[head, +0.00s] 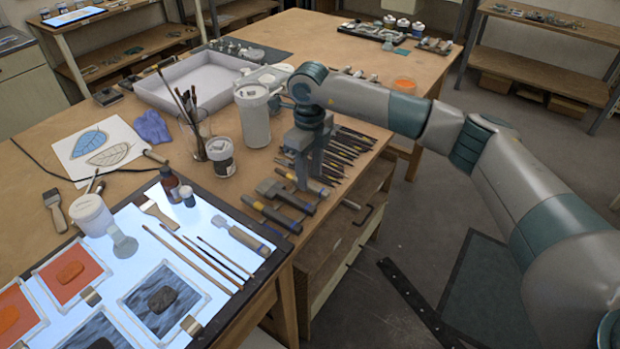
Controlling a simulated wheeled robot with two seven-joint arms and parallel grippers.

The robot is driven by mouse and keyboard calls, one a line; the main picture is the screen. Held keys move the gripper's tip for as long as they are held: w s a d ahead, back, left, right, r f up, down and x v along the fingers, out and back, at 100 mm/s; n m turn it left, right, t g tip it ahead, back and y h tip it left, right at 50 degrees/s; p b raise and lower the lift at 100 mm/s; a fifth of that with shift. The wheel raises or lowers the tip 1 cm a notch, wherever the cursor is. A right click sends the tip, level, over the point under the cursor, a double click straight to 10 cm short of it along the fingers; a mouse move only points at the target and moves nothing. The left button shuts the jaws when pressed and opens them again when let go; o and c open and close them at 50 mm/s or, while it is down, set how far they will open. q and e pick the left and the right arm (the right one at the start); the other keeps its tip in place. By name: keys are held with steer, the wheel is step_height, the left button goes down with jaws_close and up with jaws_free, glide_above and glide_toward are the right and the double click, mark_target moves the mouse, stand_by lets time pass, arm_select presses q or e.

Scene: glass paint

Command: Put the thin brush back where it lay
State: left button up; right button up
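Three slim brushes lie side by side on the lit panel: a longer one (193,259), one beside it (208,262) and the thinnest, shortest one (226,257) to their right. I cannot tell which of them the task means. My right gripper (303,184) points down over the row of tools near the table's right edge. Its fingers overlap the tools behind, so I cannot tell whether they are parted or hold a thin handle. My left gripper is not in view.
Dark-handled tools (345,150) lie in a row beside my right gripper. A white canister (254,115), a lidded jar (221,158) and a glass of brushes (197,135) stand to its left. A white tray (160,100) lies further back.

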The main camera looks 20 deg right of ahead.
step_height(320, 180, up, 16)
steer(key=b, duration=0.4)
steer(key=shift+f+b, duration=0.25)
steer(key=shift+b, duration=0.15)
steer(key=shift+f, duration=0.1)
